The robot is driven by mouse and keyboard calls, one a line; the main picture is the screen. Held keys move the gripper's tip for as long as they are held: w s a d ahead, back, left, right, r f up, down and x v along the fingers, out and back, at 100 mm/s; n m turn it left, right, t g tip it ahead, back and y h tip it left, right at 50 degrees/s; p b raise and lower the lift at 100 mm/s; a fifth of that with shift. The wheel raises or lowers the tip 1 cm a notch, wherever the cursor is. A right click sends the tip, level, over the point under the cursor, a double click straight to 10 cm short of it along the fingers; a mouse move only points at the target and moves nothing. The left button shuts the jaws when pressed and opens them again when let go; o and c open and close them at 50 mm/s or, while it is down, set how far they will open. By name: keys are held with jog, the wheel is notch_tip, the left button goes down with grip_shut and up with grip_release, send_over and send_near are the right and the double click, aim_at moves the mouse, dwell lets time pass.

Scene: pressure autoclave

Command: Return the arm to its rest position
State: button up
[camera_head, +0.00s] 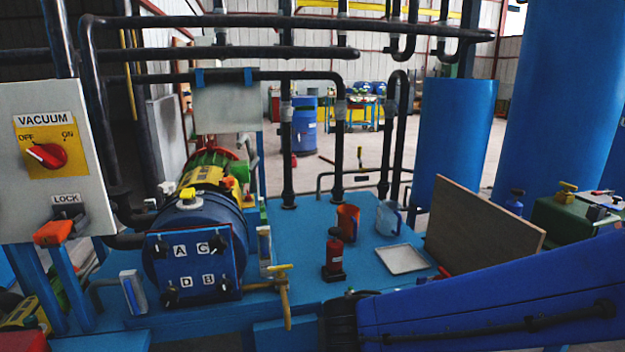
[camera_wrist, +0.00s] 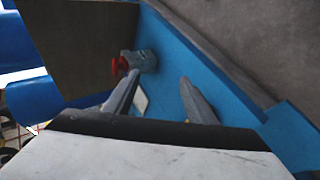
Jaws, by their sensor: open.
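My arm (camera_head: 490,300) is a blue link crossing the lower right of the head view, with a dark joint at its left end. My gripper (camera_wrist: 160,78) shows only in the wrist view. Its two grey fingers are spread apart and nothing is between them. Beyond the left finger sits a grey fitting (camera_wrist: 147,61) with a red knob (camera_wrist: 119,65), on or beside a blue surface (camera_wrist: 190,55). I cannot tell whether the finger touches it.
The blue bench (camera_head: 300,235) carries the autoclave (camera_head: 195,235), a red bottle (camera_head: 334,255), an orange jug (camera_head: 348,222), a clear jug (camera_head: 388,218), a white tray (camera_head: 403,259) and an upright brown board (camera_head: 470,225). A vacuum panel (camera_head: 50,160) stands left. Dark pipes (camera_head: 290,20) run overhead.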

jog(key=s+d+r+m+g+y, duration=0.2)
jog(key=s+d+m+y, duration=0.4)
jog(key=s, duration=0.6)
jog(key=shift+d+r+m+y, duration=0.3)
jog(key=shift+d+r+y, duration=0.35)
jog(key=shift+d+y, duration=0.4)
